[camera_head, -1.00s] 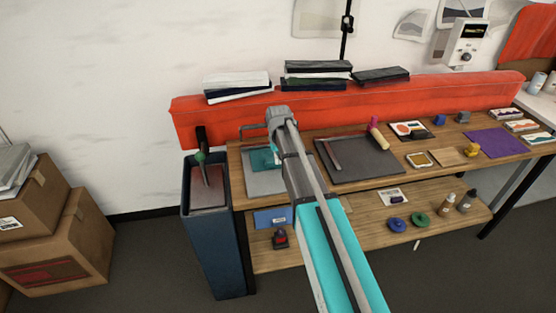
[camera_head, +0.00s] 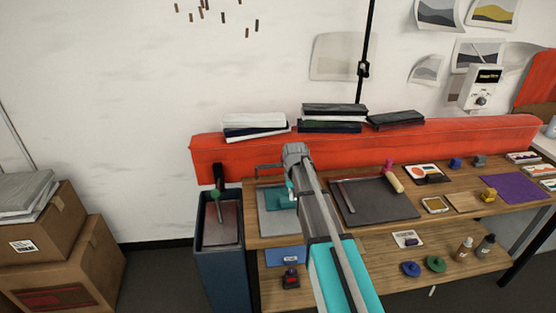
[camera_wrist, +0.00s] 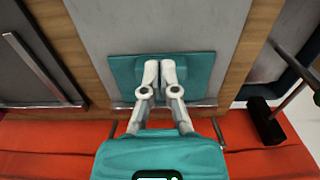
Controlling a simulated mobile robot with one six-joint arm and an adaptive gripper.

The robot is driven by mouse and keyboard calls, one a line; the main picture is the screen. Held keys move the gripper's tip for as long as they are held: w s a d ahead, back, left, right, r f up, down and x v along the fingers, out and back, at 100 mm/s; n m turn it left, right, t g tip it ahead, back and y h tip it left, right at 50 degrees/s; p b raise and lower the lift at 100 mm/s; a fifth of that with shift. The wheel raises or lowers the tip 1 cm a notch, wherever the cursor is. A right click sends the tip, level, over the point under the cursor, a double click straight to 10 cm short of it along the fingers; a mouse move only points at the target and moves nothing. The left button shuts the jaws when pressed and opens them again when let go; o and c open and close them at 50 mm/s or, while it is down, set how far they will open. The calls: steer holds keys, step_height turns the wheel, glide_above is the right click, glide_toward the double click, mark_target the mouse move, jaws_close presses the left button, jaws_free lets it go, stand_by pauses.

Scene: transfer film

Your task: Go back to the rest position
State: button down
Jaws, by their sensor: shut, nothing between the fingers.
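My gripper shows in the wrist view (camera_wrist: 160,75), its two pale fingertips together with nothing between them. It is over a teal sheet (camera_wrist: 195,75) on a grey plate (camera_wrist: 120,25); I cannot tell from this view whether the fingertips touch the sheet. In the head view the teal sheet (camera_head: 275,199) and grey plate (camera_head: 272,226) lie at the left end of the wooden table (camera_head: 435,219). My arm reaches up from the bottom of the picture and hides part of the plate. My fingertips are hard to make out there.
A dark blue bin (camera_head: 221,275) stands left of the table. A dark slab (camera_head: 385,207) with a bar lies right of my arm. A red-orange padded beam (camera_head: 440,137) runs behind, with stacked dark and white slabs (camera_head: 332,112) on top.

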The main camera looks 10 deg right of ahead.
steer(key=s, duration=2.2)
steer(key=shift+s, duration=0.4)
